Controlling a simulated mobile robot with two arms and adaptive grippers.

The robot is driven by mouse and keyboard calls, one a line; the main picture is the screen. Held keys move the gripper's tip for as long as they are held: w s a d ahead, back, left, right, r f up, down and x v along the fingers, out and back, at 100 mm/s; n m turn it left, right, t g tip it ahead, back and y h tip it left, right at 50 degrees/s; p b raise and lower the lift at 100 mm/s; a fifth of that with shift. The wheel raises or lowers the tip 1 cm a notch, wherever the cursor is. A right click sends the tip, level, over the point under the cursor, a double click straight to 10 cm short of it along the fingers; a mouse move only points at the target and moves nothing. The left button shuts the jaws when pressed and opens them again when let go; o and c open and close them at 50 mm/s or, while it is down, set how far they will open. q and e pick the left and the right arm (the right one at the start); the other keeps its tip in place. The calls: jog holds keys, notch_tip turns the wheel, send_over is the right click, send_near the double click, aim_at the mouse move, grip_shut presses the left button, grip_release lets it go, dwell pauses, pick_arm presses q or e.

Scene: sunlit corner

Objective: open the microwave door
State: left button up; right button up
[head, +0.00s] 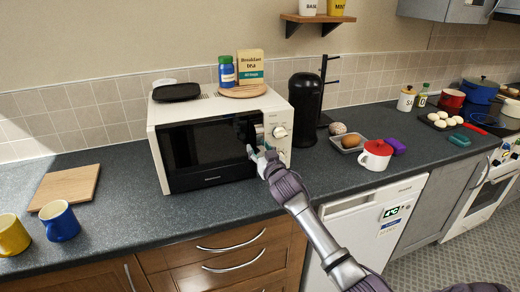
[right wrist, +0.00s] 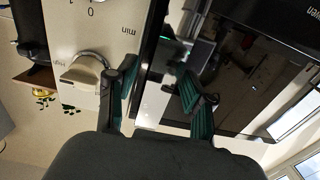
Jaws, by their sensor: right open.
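The white microwave (head: 180,108) stands on the counter with its dark glass door (head: 197,146) closed. Its control panel (head: 279,128) with round knobs is on the right side of the front. My right gripper (head: 257,157) is in front of the door's right edge, near the panel. In the right wrist view, my right gripper (right wrist: 160,92) is open, with one finger over the panel side and the other over the dark door (right wrist: 235,85). A pale knob (right wrist: 85,82) shows left of the fingers. I cannot tell whether the fingers touch the door. My left gripper is out of view.
On the microwave lie a black dish (head: 177,92), a blue jar (head: 226,72), a round board (head: 243,91) and a tea box (head: 250,65). A black canister (head: 304,108) stands close on the right. A cutting board (head: 66,187) and mugs (head: 60,222) are left; counter in front is clear.

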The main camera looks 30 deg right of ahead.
grip_shut()
jog(key=shift+s+f, duration=0.1)
dwell(0.4)
